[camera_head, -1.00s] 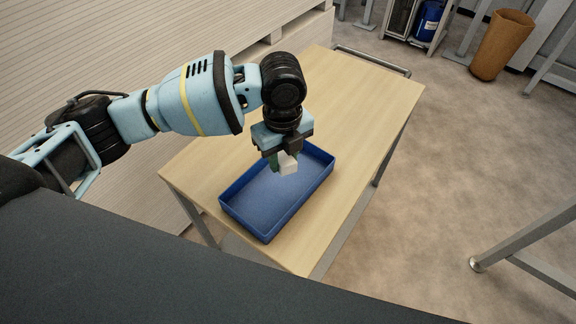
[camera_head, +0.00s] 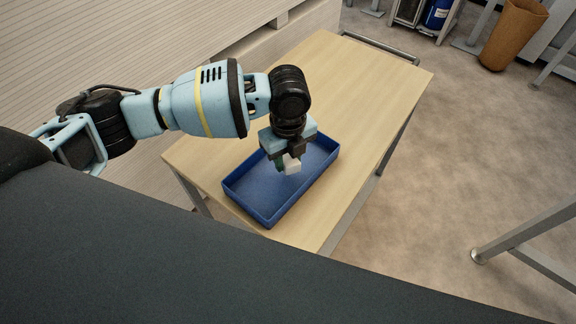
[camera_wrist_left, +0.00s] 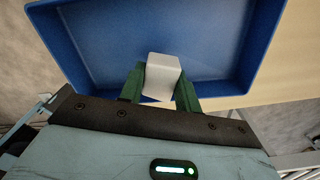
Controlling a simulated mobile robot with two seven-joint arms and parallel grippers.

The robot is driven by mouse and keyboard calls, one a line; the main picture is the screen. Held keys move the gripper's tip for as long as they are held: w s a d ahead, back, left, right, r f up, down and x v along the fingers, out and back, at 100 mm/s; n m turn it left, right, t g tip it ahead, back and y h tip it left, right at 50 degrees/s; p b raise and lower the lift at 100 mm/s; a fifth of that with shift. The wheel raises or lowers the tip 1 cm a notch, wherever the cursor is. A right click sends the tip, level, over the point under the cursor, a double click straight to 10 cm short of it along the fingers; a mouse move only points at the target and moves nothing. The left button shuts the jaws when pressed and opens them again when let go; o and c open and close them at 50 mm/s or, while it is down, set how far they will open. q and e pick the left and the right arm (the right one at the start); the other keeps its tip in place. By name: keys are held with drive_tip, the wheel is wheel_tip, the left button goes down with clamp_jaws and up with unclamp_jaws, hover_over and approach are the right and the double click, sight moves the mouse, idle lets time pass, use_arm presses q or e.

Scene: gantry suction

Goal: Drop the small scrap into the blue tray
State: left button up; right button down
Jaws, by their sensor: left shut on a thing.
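The small scrap is a white block (camera_head: 292,165), held between the green fingertips of my left gripper (camera_head: 287,163). It also shows in the left wrist view (camera_wrist_left: 163,76), with the fingers (camera_wrist_left: 160,88) shut on its sides. The blue tray (camera_head: 252,208) is a shallow open box on the wooden table. The left gripper and the scrap are over the tray, and the tray's floor (camera_wrist_left: 110,40) looks empty where it shows. How high the scrap is above the floor is hard to tell. My right gripper is not in view.
The wooden table (camera_head: 345,80) has bare room behind and to the right of the tray. A slatted pale surface (camera_head: 130,40) lies to the left. A brown bin (camera_head: 513,35) and a blue container (camera_head: 438,14) stand farther back on the floor.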

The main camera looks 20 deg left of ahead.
sight(288, 168)
use_arm(q)
wheel_tip(288, 168, down, 4)
drive_tip(key=shift+f, duration=0.1)
drive_tip(key=shift+f, duration=0.15)
drive_tip(key=o, duration=1)
wheel_tip(288, 168, up, 12)
drive_tip(key=shift+r+p, duration=0.2)
drive_tip(key=shift+p, duration=0.15)
